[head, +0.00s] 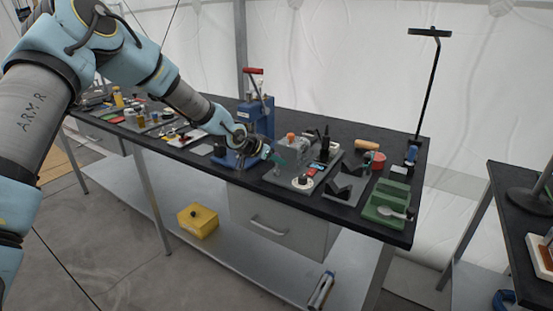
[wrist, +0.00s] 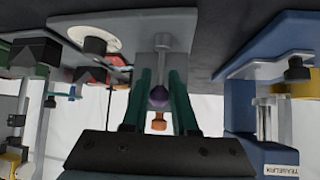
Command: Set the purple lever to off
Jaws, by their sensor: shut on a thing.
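The purple lever shows in the wrist view as a grey rod with a dark purple ball knob (wrist: 159,97). The rod runs from a grey plate (wrist: 130,38) to the knob. My gripper (wrist: 161,82) has its two green fingers on either side of the rod and knob, shut on the lever. In the head view my gripper (head: 277,158) is at the grey plate, just right of the blue press. The lever cannot be made out there, and its off marking is not readable.
A blue press (head: 257,118) with a red handle stands close left of my gripper. An orange knob (head: 291,137), a white round part (head: 302,183), a black V-block (head: 344,187) and a green tray (head: 388,205) lie to the right. A drawer (head: 270,222) hangs below the black bench top.

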